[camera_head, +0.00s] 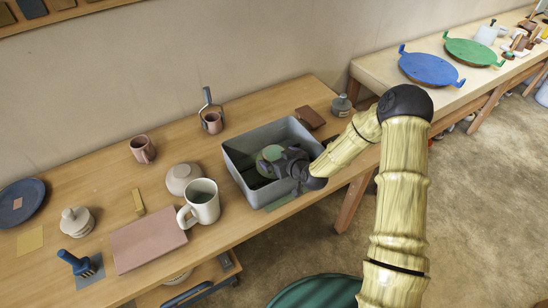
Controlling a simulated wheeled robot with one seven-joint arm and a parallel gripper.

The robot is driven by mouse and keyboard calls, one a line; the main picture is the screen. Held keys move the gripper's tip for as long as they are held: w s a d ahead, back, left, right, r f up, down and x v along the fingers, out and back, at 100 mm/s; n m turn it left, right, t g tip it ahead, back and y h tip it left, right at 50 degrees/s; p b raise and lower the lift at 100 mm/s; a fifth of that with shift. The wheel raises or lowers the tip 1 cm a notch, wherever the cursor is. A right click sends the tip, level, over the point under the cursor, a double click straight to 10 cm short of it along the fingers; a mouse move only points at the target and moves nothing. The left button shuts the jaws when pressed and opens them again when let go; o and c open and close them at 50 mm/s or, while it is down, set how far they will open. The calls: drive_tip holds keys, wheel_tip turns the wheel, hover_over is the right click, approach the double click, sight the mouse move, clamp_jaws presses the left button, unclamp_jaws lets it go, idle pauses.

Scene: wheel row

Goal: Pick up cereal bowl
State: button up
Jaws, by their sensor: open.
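A green round piece (270,154), which looks like a bowl, sits tilted inside the grey bin (236,170). My gripper (277,167) reaches into the bin from the right, with its open fingers right at the green piece. Whether they touch it I cannot tell, as the gripper hides part of it. Another small pinkish-grey bowl (183,177) stands on the table left of the bin, apart from my gripper. Which of the two is the cereal bowl I cannot tell.
The bin walls stand close around my gripper. A large pale mug (201,203) and a pink slab (147,238) are left of the bin. A pink cup (142,149), a brown block (310,117) and a lidded jar (341,105) stand on the wooden table (100,165).

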drive_tip(key=shift+w+a+f, duration=0.3)
drive_tip(key=shift+w+a, duration=0.05)
drive_tip(key=shift+w, duration=0.15)
drive_tip(key=c, duration=1)
